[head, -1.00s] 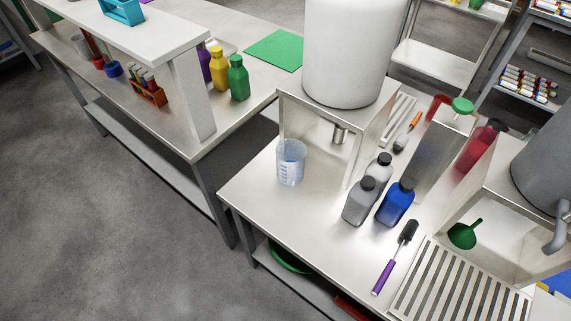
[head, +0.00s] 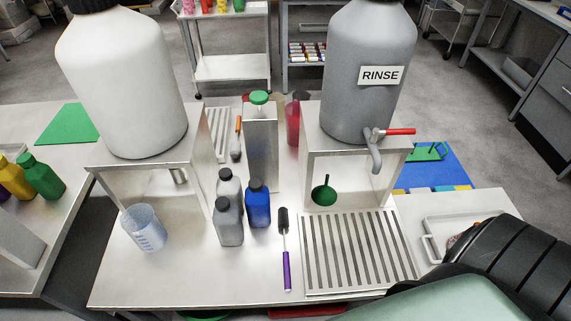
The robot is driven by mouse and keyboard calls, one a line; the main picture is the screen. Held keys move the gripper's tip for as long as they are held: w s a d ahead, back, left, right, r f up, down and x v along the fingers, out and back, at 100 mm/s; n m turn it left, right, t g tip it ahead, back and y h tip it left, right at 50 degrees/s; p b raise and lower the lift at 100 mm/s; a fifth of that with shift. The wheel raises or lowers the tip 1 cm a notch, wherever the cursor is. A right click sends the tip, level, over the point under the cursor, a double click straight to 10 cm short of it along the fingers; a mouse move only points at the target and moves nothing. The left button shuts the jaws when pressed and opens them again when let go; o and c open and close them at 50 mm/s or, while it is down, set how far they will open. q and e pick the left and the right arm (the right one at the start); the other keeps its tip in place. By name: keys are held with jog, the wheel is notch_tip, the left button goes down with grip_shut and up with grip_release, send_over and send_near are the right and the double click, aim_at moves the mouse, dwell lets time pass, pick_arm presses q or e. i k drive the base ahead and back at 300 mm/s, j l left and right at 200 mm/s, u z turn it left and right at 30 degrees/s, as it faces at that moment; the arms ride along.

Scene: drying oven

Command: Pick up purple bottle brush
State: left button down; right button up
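The purple bottle brush (head: 286,268) lies on the metal table in the head view, just left of the slotted drain grate. Its purple handle points toward the table's front edge and its dark bristle head points away. Nothing touches it, and it is fully visible. Neither of my grippers shows in the view. Part of my own body covers the lower right corner.
Two grey bottles (head: 228,222) and a blue bottle (head: 258,204) stand left of the brush. The drain grate (head: 357,250) lies to its right, before the grey RINSE tank (head: 369,75). A beaker (head: 144,228) stands farther left. An orange-handled brush (head: 237,138) lies farther back.

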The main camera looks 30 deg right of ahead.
aim_at(283, 217)
jog(key=z, duration=0.95)
jog(key=k+j+u, duration=0.1)
jog(key=k+j, duration=0.1)
jog(key=j, duration=0.05)
